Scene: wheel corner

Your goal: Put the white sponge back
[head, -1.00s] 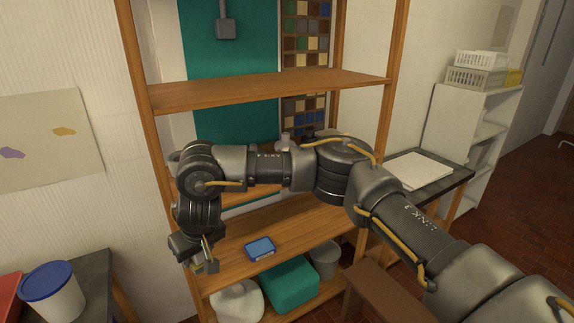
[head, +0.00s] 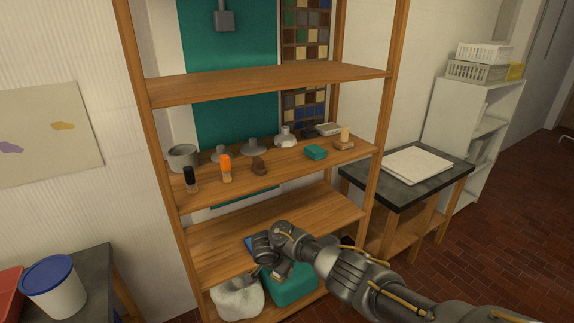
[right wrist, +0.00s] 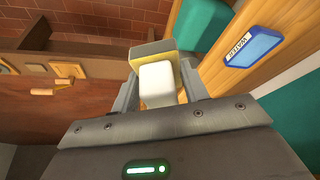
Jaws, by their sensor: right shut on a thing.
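My right gripper (right wrist: 160,88) is shut on a white block (right wrist: 160,79), which looks like the white sponge. An olive-yellow part (right wrist: 149,50) shows just beyond the block; I cannot tell whether it belongs to it. In the head view my right gripper (head: 268,277) is low in front of the lower shelf boards, and the block is hard to make out there. In the head view the blue tray (head: 249,244) is mostly hidden behind my arm. My left gripper is not in view.
The wooden rack's middle shelf (head: 270,173) holds brushes, a pot, grey tools and a small teal block (head: 316,152). The lower shelf (head: 310,218) is largely bare.

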